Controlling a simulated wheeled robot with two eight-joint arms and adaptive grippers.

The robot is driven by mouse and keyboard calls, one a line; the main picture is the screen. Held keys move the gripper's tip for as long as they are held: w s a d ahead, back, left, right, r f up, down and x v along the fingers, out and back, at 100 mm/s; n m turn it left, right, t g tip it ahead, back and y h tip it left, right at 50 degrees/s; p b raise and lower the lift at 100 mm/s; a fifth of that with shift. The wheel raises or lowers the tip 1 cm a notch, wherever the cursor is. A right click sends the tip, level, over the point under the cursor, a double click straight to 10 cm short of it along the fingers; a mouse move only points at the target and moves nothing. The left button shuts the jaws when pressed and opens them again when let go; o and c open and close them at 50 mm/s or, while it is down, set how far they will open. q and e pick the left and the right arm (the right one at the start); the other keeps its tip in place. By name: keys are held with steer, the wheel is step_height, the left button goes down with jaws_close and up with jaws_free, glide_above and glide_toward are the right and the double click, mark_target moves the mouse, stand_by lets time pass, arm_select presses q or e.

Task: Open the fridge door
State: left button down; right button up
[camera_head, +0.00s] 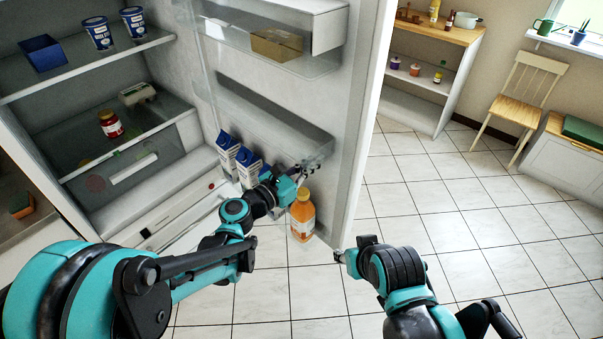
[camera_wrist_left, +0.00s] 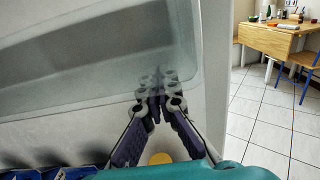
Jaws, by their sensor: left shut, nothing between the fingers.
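The fridge door (camera_head: 352,120) stands wide open in the head view, its inner side with clear shelves facing me. The fridge interior (camera_head: 150,175) is exposed on the left. My left gripper (camera_head: 308,170) is shut and empty, in front of the door's inner side by the lower door shelf. In the left wrist view the closed fingertips (camera_wrist_left: 157,82) are in front of a clear door bin (camera_wrist_left: 90,65); I cannot tell whether they touch it. My right gripper (camera_head: 341,257) is low, near the door's bottom edge; its jaw opening is unclear.
An orange bottle (camera_head: 302,218) and milk cartons (camera_head: 228,150) stand low in the door. Cups (camera_head: 98,33) and a red jar (camera_head: 110,124) are on fridge shelves. A wooden shelf unit (camera_head: 425,75) and chair (camera_head: 520,95) stand beyond. The tiled floor (camera_head: 460,230) at right is clear.

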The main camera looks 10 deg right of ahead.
arm_select(q)
steer(key=shift+w+d, duration=0.3)
steer(key=shift+d, duration=0.1)
steer(key=w+d+n+t+y, duration=0.1)
steer(key=w+d+t, duration=0.1)
steer(key=w+d, duration=1.3)
steer(key=shift+w+d+n+y, duration=0.15)
steer(key=shift+d+n+y, duration=0.15)
steer(key=shift+d, duration=0.9)
